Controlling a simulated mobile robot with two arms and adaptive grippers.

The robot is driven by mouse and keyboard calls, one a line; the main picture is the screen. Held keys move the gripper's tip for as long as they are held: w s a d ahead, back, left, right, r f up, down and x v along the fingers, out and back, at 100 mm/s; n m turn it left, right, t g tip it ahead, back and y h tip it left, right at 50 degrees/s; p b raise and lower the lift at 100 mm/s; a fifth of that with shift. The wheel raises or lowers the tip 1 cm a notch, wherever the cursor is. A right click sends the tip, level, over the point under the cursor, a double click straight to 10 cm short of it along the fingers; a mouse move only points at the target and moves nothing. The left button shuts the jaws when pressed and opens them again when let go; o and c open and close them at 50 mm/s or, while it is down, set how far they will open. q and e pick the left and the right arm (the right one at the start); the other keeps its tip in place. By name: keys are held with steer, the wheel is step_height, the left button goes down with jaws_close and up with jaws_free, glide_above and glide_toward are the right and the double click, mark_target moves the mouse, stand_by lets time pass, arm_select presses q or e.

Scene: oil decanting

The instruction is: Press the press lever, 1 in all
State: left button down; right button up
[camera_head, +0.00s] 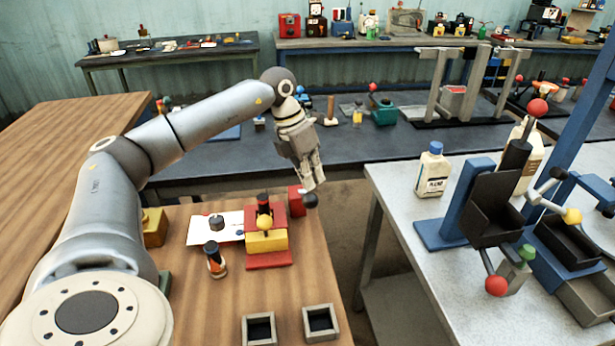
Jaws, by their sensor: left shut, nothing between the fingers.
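A small red and yellow press-like device (267,241) stands on the wooden table, with a yellow ball on its front. A red block (296,202) sits beside it, with a dark round knob (311,200) at its right. My left gripper (313,186) points down, shut and empty, with its tips just above the dark knob; I cannot tell whether they touch. A larger blue and black device (492,215) on the grey table at right has arms ending in red balls. I cannot tell which part is the press lever. My right gripper is out of view.
The wooden table also holds a white plate (202,229), a small dark and orange bottle (215,262) and two square trays (320,338). A white bottle with a blue cap (433,172) stands on the right table. A gap separates the tables.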

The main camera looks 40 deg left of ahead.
mark_target(314, 194)
arm_select(q)
steer(key=shift+s+d+f+b, duration=0.55)
steer(key=shift+d+f+b, duration=0.1)
steer(key=shift+f, duration=0.15)
steer(key=shift+s+d+f+b, duration=0.55)
steer(key=shift+d+f, duration=0.1)
steer(key=shift+f, duration=0.1)
stand_by(2.2)
steer(key=shift+r, duration=0.1)
stand_by(0.4)
steer(key=shift+w+a+r+p, duration=0.5)
steer(key=shift+r+p, duration=0.25)
steer(key=shift+p, duration=0.1)
steer(key=w+a+r+p, duration=0.3)
steer(key=a+r+p, duration=0.1)
steer(key=p, duration=0.1)
steer(key=shift+w+a+r+p, duration=0.2)
steer(key=shift+w+r+p, duration=0.05)
steer(key=shift+r+p, duration=0.1)
steer(key=w+a+r+p, duration=0.1)
steer(key=p, duration=0.1)
steer(key=w+a+r+p, duration=0.1)
steer(key=a+r+p, duration=0.1)
steer(key=shift+w+r, duration=0.15)
steer(key=shift+r, duration=0.05)
stand_by(0.4)
stand_by(0.8)
